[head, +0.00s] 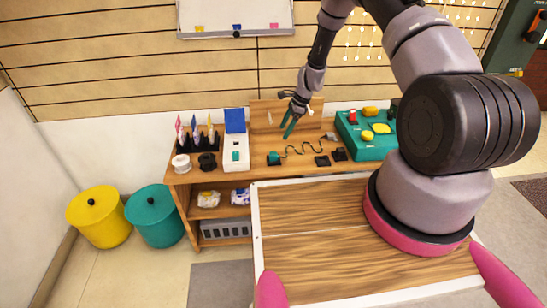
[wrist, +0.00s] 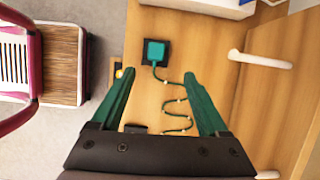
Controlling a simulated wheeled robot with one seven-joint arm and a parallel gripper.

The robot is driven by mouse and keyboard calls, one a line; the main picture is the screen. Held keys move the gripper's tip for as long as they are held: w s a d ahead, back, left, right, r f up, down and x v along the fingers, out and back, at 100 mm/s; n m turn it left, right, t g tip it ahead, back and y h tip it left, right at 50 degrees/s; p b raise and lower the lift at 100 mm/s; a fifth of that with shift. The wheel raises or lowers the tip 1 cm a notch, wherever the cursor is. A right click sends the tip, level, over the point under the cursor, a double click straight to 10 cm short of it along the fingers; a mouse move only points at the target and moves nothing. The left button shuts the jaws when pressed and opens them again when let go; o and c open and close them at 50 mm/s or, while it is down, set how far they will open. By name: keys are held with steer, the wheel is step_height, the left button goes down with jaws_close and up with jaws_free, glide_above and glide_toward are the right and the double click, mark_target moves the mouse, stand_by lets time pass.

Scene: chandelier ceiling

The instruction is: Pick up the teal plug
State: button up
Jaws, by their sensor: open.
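The teal plug (head: 274,158) sits on the wooden bench, with a dark wavy cord running right from it. In the wrist view the plug (wrist: 154,51) is a teal square on a black base, ahead of the fingertips and between their lines. The cord (wrist: 166,97) runs back between the fingers. My gripper (wrist: 158,72) is open and empty, with two teal fingers apart. In the head view my gripper (head: 287,128) hangs above the bench, behind and slightly right of the plug. It does not touch the plug.
A white and blue box (head: 236,150) stands left of the plug. A black holder with colored flags (head: 196,140) is further left. A teal console (head: 366,134) stands at the right. White hooks (wrist: 262,60) stick out from the back panel near my gripper.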

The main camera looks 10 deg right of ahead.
glide_toward(275, 153)
steer(key=x, duration=0.5)
steer(key=shift+d, duration=0.1)
steer(key=x, duration=0.5)
steer(key=shift+f, duration=0.1)
jaws_close()
